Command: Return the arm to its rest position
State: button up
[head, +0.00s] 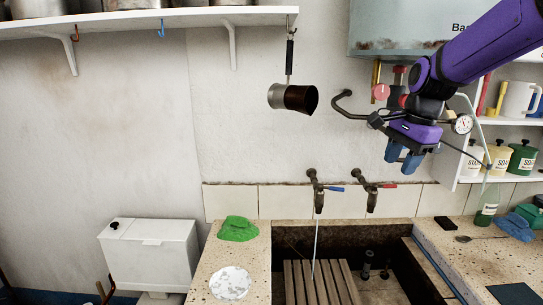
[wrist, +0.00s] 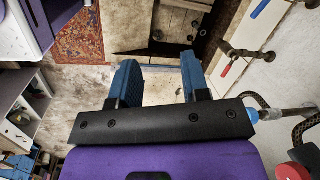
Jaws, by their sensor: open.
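My gripper (head: 402,160) hangs from my purple arm in the upper right of the head view, in front of the wall and above the right part of the stone trough (head: 258,262). Its two blue fingers point down and stand apart with nothing between them. In the wrist view my gripper (wrist: 158,80) also shows open and empty, with the trough edge and floor far below the fingers.
A pressure gauge (head: 463,124) and pipework are close to my gripper at right. Two wall taps (head: 318,190) are below it. A saucepan (head: 293,97) hangs from the shelf (head: 150,20). A white shelf with labelled jars (head: 498,158) stands at right. The wall at left is clear.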

jog(key=s+d+r+n+t+h, duration=0.1)
jog(key=s+d+n+t, duration=0.1)
jog(key=s+n, duration=1.1)
jog(key=s+t, duration=0.1)
jog(key=s, duration=1.1)
jog(key=shift+r+n+t+h, duration=0.3)
jog(key=shift+r+n, duration=0.05)
jog(key=shift+n, duration=0.05)
jog(key=shift+s, duration=0.1)
jog(key=shift+s, duration=0.15)
jog(key=shift+c, duration=0.4)
